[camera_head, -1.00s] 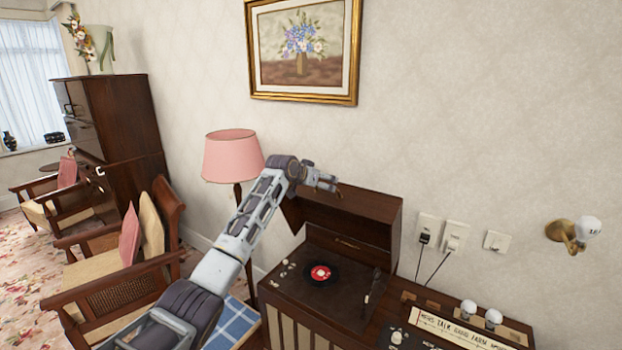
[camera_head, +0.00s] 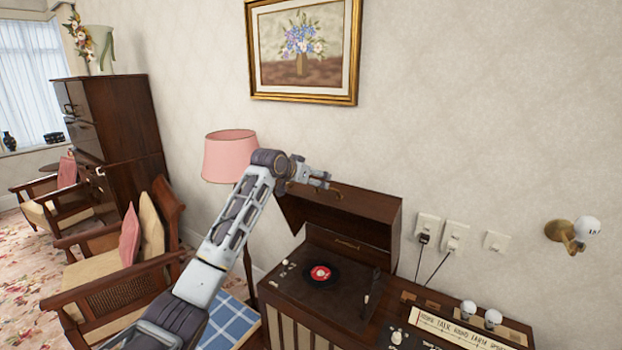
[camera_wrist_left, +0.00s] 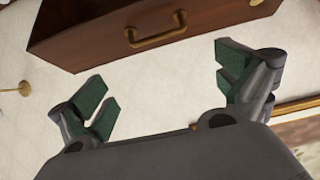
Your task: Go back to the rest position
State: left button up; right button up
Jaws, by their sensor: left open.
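My left gripper (camera_head: 328,184) is in front of the raised wooden lid (camera_head: 345,215) of the record player (camera_head: 310,285), near the lid's upper left part. In the left wrist view the gripper (camera_wrist_left: 165,85) is open, its green-padded fingers wide apart with nothing between them. The lid with its brass handle (camera_wrist_left: 157,36) shows beyond the fingers there. The lid stands open, and a black record with a red label (camera_head: 320,273) lies on the deck. My right gripper is in neither view.
A pink lamp (camera_head: 229,155) stands behind my left arm. A wooden armchair (camera_head: 120,265) is at the left. A console with bulbs and a lettered dial (camera_head: 455,327) is at the lower right. A framed picture (camera_head: 303,50) hangs above; the wall between is clear.

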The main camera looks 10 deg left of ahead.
pick_arm(q)
jog(key=shift+w+f, duration=0.1)
